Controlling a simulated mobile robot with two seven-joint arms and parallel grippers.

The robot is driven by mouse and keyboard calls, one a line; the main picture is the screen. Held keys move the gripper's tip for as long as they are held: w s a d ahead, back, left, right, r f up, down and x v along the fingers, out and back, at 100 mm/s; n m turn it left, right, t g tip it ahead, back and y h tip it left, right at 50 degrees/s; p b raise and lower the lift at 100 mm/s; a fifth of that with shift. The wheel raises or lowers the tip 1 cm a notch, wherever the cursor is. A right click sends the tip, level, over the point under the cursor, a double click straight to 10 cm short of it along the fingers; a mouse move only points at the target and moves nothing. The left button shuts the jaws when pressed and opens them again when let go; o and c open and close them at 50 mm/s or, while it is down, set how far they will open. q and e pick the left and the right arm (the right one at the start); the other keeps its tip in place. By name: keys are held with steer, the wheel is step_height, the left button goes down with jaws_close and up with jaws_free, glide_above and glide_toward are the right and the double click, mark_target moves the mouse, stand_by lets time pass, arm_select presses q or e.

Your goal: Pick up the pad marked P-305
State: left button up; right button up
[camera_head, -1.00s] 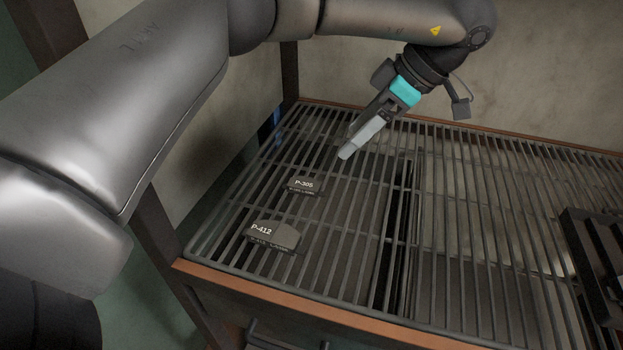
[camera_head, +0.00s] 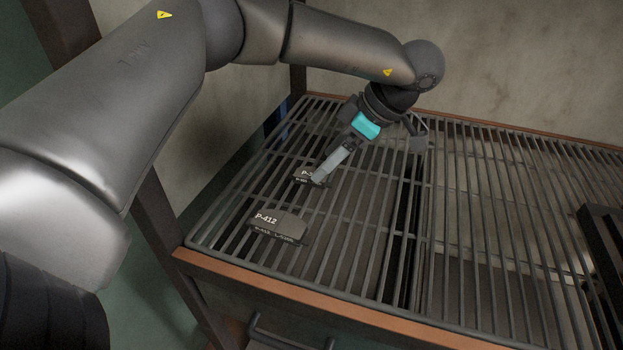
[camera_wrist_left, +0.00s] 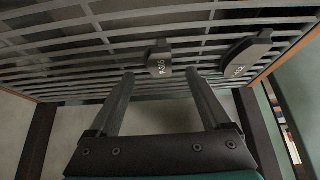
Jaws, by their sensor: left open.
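The pad marked P-305 (camera_head: 302,175) is a small dark block lying on the metal grate; my gripper partly covers it in the head view. In the left wrist view the P-305 pad (camera_wrist_left: 160,58) sits ahead of the fingertips, between their lines. The pad marked P-412 (camera_head: 279,225) lies nearer the front edge; it also shows in the left wrist view (camera_wrist_left: 246,56), right of the fingers. My left gripper (camera_head: 321,178) points down at P-305. In the left wrist view its fingers (camera_wrist_left: 160,78) are apart with nothing between them. My right gripper is not in view.
The slatted grate (camera_head: 470,230) fills the table top inside an orange-brown rim (camera_head: 300,297). A dark rack (camera_head: 603,250) stands at the right edge. A wall (camera_head: 500,60) rises behind. The grate's middle is clear.

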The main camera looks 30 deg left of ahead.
mark_target(302, 175)
arm_select(q)
steer(key=shift+b+x, duration=0.55)
steer(key=shift+x, duration=1.25)
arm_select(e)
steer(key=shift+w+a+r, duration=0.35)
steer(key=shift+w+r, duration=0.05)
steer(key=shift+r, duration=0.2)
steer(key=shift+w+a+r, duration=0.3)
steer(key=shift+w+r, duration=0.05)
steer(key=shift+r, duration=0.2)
arm_select(q)
jaws_close()
